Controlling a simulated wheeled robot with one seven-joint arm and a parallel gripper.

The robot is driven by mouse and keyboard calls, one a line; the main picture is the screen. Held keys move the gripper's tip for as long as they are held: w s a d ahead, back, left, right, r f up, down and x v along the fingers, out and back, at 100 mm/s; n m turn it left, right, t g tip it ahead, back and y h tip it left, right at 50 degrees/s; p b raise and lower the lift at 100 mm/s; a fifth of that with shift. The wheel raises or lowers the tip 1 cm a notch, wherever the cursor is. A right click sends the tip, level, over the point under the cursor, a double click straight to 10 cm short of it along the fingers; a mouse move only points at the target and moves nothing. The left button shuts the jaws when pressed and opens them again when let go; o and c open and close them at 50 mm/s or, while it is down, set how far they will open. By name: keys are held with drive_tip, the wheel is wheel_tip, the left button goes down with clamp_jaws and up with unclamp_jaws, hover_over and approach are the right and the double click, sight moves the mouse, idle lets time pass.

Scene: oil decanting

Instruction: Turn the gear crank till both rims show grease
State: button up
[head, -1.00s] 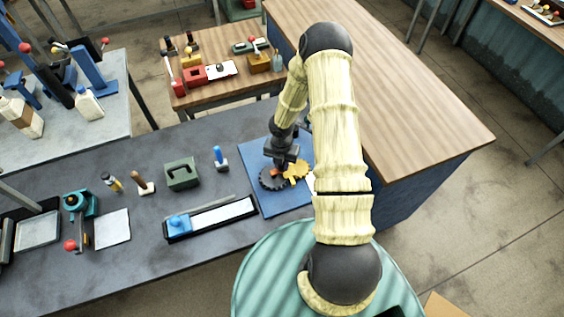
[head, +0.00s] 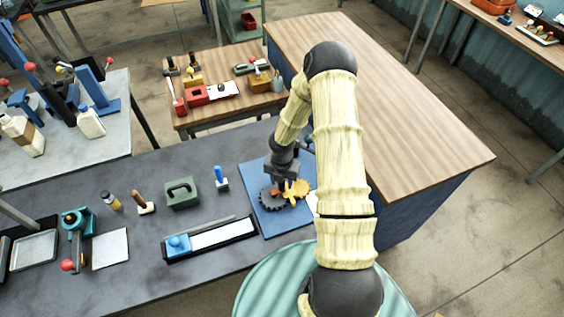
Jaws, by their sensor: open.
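A dark grey gear (head: 270,198) and a yellow gear (head: 297,190) lie side by side on a blue board (head: 268,226) on the grey bench. Their teeth appear to meet. My gripper (head: 286,183) is open and points down just over the gears, near where they meet. A small reddish part shows under it, which may be the crank knob; I cannot tell whether the fingers are around it. My gripper hides the rest of the crank. Grease on the rims is too small to make out.
On the grey bench (head: 150,280) left of the board are a long black tray (head: 208,240) with a blue block, a green box (head: 182,193) and a blue-handled tool (head: 220,180). A wooden-topped counter (head: 420,150) stands to the right.

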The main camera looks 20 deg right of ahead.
wheel_tip(320, 180, up, 16)
drive_tip(key=b, duration=0.1)
idle(0.7)
drive_tip(key=s+a+r+m+t+b, duration=0.1)
drive_tip(key=s+m, duration=0.6)
drive_tip(key=m, duration=0.7)
drive_tip(key=s+a+r+m+t+b, duration=0.1)
drive_tip(key=s+a+r+m+b, duration=0.2)
drive_tip(key=m, duration=1.1)
drive_tip(key=s+a+b, duration=0.2)
drive_tip(key=s+b, duration=0.1)
drive_tip(key=s, duration=0.1)
drive_tip(key=shift+s+r+t, duration=0.3)
drive_tip(key=shift+c, duration=0.8)
drive_tip(key=shift+a, duration=0.15)
